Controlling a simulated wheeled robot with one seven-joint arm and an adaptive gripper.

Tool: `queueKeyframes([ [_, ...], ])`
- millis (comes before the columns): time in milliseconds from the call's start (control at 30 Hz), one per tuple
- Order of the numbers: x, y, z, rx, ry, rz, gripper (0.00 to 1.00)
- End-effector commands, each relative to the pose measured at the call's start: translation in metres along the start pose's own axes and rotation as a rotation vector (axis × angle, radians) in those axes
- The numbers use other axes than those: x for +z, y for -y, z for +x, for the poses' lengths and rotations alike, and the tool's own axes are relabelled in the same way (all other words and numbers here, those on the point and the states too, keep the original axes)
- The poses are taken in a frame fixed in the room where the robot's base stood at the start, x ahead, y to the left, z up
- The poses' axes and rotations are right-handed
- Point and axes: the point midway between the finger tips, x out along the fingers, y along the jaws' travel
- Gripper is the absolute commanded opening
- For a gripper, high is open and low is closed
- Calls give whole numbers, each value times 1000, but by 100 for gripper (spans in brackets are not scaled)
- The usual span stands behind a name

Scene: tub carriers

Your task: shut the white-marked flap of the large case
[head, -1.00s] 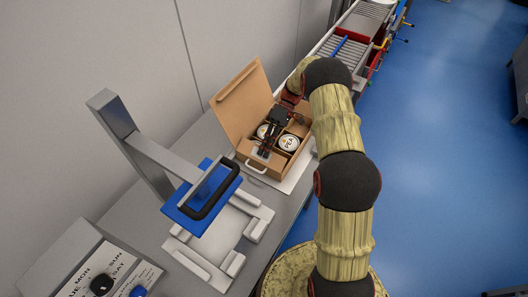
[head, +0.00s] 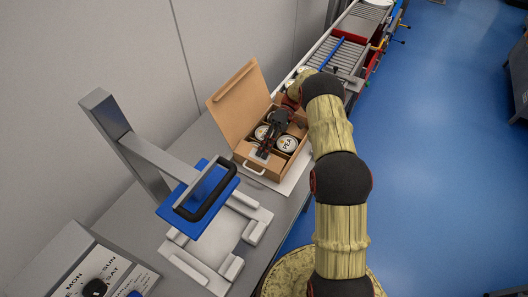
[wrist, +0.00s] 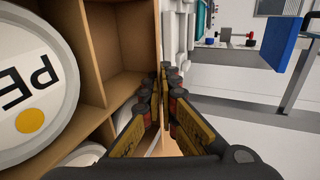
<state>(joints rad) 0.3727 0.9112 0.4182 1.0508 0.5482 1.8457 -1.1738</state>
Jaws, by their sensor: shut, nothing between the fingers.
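My gripper (head: 264,153) is over the case's open inside, near the front wall. In the wrist view its fingertips (wrist: 168,72) are together and empty, beside the brown wall (wrist: 138,35).
A grey post with an arm stands at the front left, with a blue plate and black handle (head: 208,192) above white fixture blocks (head: 256,232). A day-marked panel (head: 110,270) is at the lower left. A roller conveyor (head: 345,57) runs behind. The grey wall is close beyond the flap.

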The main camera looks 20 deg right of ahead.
Motion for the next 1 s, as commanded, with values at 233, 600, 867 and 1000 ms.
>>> queueKeyframes([
  [233,0,0,0,0,0,0,15],
  [600,0,0,0,0,1,1,20],
  [867,0,-1,-19,2,-1,1,20],
  [1000,0,-2,-42,1,0,0,20],
])
